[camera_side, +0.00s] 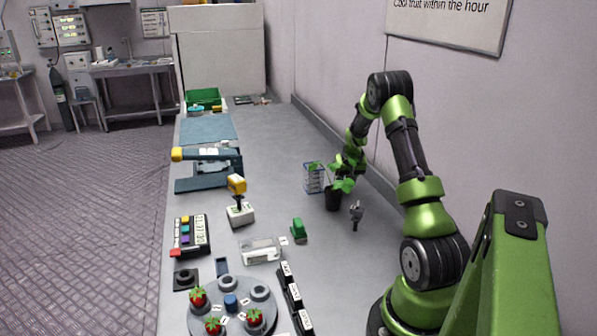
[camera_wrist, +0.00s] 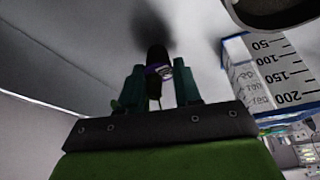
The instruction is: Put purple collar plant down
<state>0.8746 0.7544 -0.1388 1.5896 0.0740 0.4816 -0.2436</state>
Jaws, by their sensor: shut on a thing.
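The purple collar plant (camera_side: 333,198) shows in the side view as a dark pot with green leaves, roughly upright near the middle of the bench. In the wrist view its dark body with a purple and white collar (camera_wrist: 158,72) sits between my two dark green fingers. My gripper (camera_wrist: 160,80) is shut on it. In the side view my gripper (camera_side: 346,172) is partly hidden by the leaves. A dark shadow lies close to the pot in the wrist view. I cannot tell whether the pot touches the bench.
A blue and white box with a printed scale (camera_side: 314,178) stands just left of the plant; it also shows in the wrist view (camera_wrist: 265,75). A small grey device (camera_side: 356,214) stands close in front.

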